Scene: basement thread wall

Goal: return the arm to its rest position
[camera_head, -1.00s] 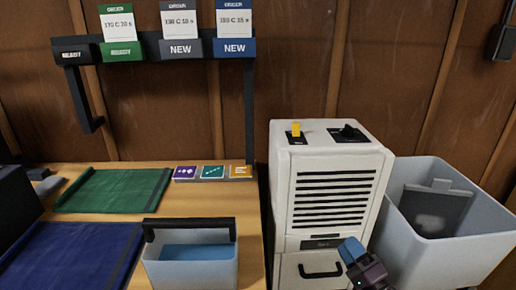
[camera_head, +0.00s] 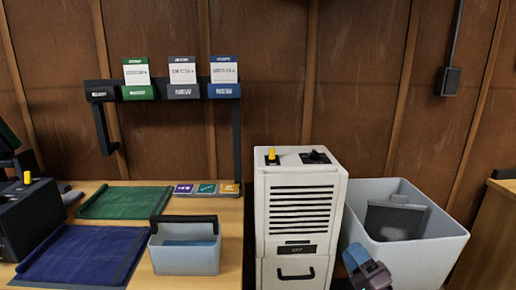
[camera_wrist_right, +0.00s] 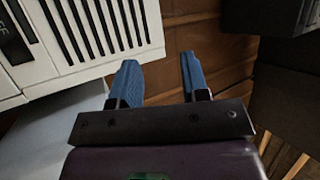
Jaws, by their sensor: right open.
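My right gripper (camera_head: 356,258), with blue fingers, is low in the head view, in front of the gap between the white slatted unit (camera_head: 262,215) and the grey bin (camera_head: 435,243). In the right wrist view its two blue fingers (camera_wrist_right: 160,78) are apart with nothing between them. The slatted unit (camera_wrist_right: 85,28) fills the upper left there, and brown wall shows past the fingers. My left gripper is not in view.
A table on the left holds a green mat (camera_head: 125,202), a blue mat (camera_head: 75,254), a handled tub (camera_head: 185,260) and a black machine (camera_head: 35,222). A black rack (camera_head: 222,100) with cards stands behind. A dark panel (camera_head: 395,222) leans in the bin.

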